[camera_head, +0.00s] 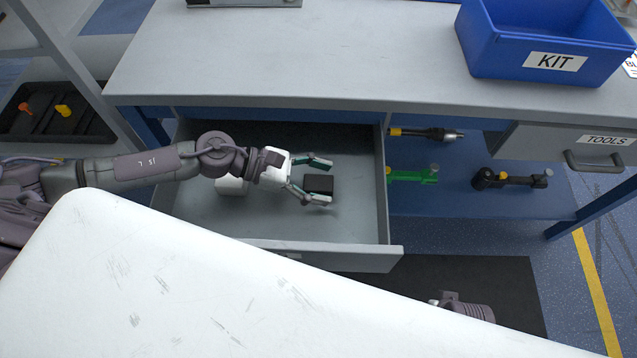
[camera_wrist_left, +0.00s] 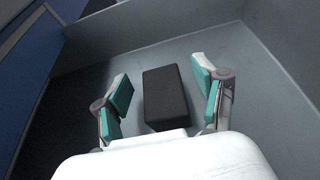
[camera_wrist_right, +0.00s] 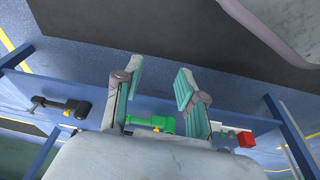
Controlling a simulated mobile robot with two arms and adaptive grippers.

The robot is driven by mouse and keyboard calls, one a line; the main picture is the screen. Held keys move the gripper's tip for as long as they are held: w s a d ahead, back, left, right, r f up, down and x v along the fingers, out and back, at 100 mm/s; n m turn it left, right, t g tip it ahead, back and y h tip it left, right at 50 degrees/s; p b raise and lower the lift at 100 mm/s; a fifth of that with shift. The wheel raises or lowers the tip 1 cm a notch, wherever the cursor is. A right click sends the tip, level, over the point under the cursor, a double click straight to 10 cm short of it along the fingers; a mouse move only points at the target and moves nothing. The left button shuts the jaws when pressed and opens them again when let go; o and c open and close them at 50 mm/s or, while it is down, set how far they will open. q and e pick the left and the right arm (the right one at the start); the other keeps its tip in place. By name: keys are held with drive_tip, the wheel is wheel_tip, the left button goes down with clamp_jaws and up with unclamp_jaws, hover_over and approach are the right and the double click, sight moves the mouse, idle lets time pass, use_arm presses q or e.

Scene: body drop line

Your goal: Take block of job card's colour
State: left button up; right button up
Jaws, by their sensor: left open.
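A black block (camera_head: 319,184) lies on the floor of the open drawer (camera_head: 350,220). My left gripper (camera_head: 325,181) is open inside the drawer, with its fingers on either side of the block. In the left wrist view the block (camera_wrist_left: 167,95) lies between the spread fingers, with gaps on both sides. A white shape (camera_head: 231,187) shows under my left arm; I cannot tell whether it is a block. A card (camera_head: 631,64) at the right edge is cut off and shows only "BL". My right gripper (camera_wrist_right: 158,75) is open and empty in its wrist view.
A blue KIT bin (camera_head: 545,45) stands on the bench top (camera_head: 300,60). A closed TOOLS drawer (camera_head: 570,148) is at the right. Several tools, including a green one (camera_head: 412,176), lie on the blue lower shelf (camera_head: 455,200).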

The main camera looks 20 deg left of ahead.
use_arm(q)
drive_tip(key=shift+w+d+f, duration=0.15)
drive_tip(key=shift+d, duration=0.3)
drive_tip(key=c, duration=1.3)
